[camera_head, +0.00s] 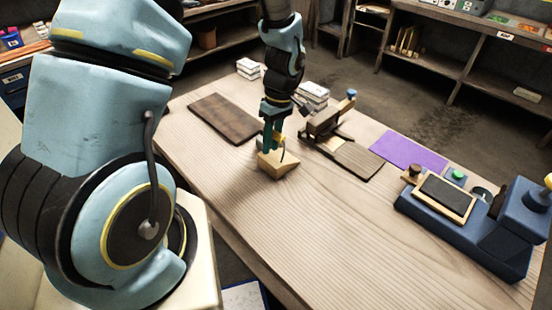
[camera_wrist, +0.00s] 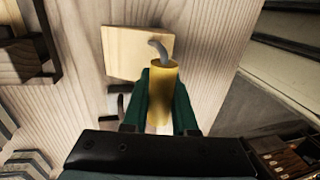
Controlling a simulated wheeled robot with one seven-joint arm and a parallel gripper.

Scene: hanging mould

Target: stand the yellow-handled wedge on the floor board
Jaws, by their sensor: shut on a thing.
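The wedge (camera_head: 279,166) is a pale wooden block with a yellow handle and a grey curved metal piece. My gripper (camera_head: 273,143) points down over the table and is shut on the yellow handle. In the wrist view, my gripper's green fingers (camera_wrist: 163,84) flank the handle (camera_wrist: 163,97), and the pale block (camera_wrist: 132,48) shows beyond it. Whether the block touches the table is not clear. A dark brown board (camera_head: 224,118) lies flat behind and left of the wedge. A smaller brown board (camera_head: 358,160) lies to its right; I cannot tell which is the floor board.
A wooden fixture with a blue knob (camera_head: 326,121) stands right of my gripper. White stacked blocks (camera_head: 313,94) are behind it. A purple mat (camera_head: 408,152) and a blue machine (camera_head: 465,230) are at the right. The table's front middle (camera_head: 330,235) is clear.

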